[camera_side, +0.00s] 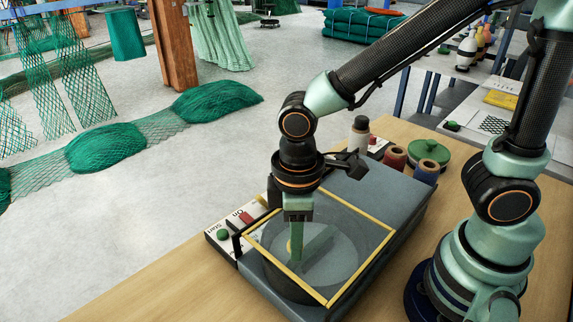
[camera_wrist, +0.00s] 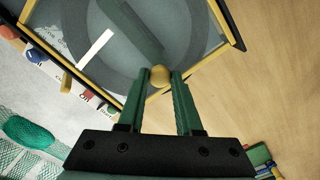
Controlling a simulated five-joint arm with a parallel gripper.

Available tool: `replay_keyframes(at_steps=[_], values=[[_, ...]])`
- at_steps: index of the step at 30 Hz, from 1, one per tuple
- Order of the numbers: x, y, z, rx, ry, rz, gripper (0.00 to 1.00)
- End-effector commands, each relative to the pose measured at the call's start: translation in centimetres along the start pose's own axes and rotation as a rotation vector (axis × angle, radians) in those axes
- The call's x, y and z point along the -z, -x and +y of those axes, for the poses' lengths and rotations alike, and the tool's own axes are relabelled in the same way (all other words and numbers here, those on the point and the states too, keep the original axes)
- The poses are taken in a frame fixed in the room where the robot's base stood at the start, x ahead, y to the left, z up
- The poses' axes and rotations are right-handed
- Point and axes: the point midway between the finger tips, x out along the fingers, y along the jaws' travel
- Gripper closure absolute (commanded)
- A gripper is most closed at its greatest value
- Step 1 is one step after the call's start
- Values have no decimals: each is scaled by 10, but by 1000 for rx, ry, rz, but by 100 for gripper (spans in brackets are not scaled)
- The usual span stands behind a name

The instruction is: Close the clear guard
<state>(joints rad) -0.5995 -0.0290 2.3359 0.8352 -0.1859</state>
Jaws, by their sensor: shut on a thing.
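The clear guard (camera_side: 358,263) is a see-through panel in a yellow frame, lying nearly flat over the round dark bowl (camera_side: 275,288) of a grey machine. I cannot tell whether its edge touches the machine. The fingers partly hide the knob in the side view. A bar inside the bowl shows through the panel.
A control panel (camera_side: 216,242) with green and red buttons sits at the machine's left. Thread spools (camera_side: 395,158) and a green round lid (camera_side: 429,151) stand behind it. Bare wooden table lies in front. Green nets (camera_side: 105,148) lie on the floor beyond.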

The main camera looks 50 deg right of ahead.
Motion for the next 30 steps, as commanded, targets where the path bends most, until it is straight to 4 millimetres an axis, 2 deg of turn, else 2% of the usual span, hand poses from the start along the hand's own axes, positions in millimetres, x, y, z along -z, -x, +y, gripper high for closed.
replay_keyframes(at_steps=[6,17,18,20,30], values=[[13,1,-13,0,2,1,100],[16,1,-15,-1,6,9,100],[16,1,-15,-1,6,10,58],[16,1,-14,-1,5,8,36],[14,2,-13,-1,1,4,36]])
